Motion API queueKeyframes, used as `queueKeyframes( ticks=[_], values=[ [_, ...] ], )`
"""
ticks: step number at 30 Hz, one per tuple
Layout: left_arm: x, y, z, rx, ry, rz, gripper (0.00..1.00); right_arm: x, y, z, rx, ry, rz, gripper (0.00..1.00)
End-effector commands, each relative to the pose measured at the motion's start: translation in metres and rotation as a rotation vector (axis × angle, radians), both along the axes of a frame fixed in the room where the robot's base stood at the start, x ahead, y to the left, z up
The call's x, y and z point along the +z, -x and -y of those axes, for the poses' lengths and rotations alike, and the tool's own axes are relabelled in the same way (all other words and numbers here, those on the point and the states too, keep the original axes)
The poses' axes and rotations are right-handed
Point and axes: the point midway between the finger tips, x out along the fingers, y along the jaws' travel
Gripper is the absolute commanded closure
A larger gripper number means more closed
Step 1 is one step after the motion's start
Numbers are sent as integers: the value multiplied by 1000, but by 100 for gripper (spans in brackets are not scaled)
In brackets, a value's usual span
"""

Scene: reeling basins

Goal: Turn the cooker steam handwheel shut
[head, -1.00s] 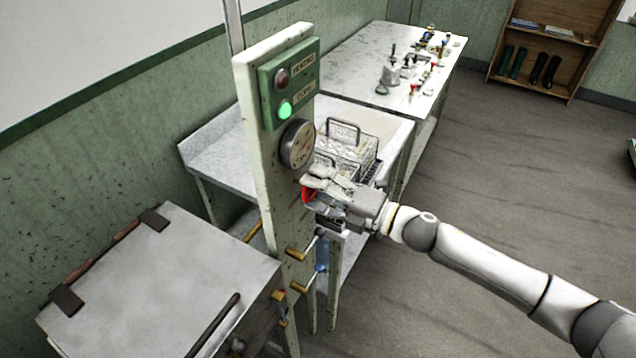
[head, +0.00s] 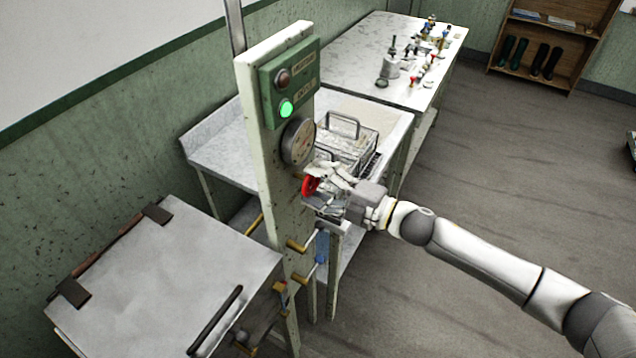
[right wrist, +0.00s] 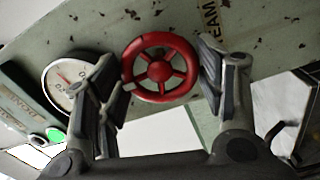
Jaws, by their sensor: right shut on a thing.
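The red steam handwheel (head: 309,186) is on the pale upright panel, below the round gauge. It is partly hidden by my right gripper (head: 320,182). In the right wrist view the spoked wheel (right wrist: 160,70) shows nearly face-on, with one finger on each side of its rim. My right gripper is shut on the wheel. A small pale mark shows on the wheel's rim at the lower left in that view. My left gripper is in neither view.
The panel (head: 257,150) carries a gauge (head: 298,141) and a lit green lamp (head: 286,108). Brass-coloured levers (head: 298,245) stick out below the wheel. A lidded metal box (head: 160,275) stands at left. Wire baskets (head: 345,150) sit behind my gripper. Open floor lies to the right.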

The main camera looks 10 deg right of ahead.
Motion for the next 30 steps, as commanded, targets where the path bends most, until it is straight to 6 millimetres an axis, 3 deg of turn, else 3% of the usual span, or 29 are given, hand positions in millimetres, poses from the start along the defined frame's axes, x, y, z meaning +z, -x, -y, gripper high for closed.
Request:
queueKeyframes(
  ticks=[4,5,10,22,30],
  values=[
    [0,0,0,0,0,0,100,0,0,0,-1,-3,-5,61],
    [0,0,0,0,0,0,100,0,0,0,-1,-3,-5,36],
    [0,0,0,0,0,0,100,0,0,0,-1,-2,-3,16],
    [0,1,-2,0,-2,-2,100,-1,2,4,-1,0,-2,16],
    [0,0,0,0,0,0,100,-2,29,41,-3,1,-7,16]
  ],
)
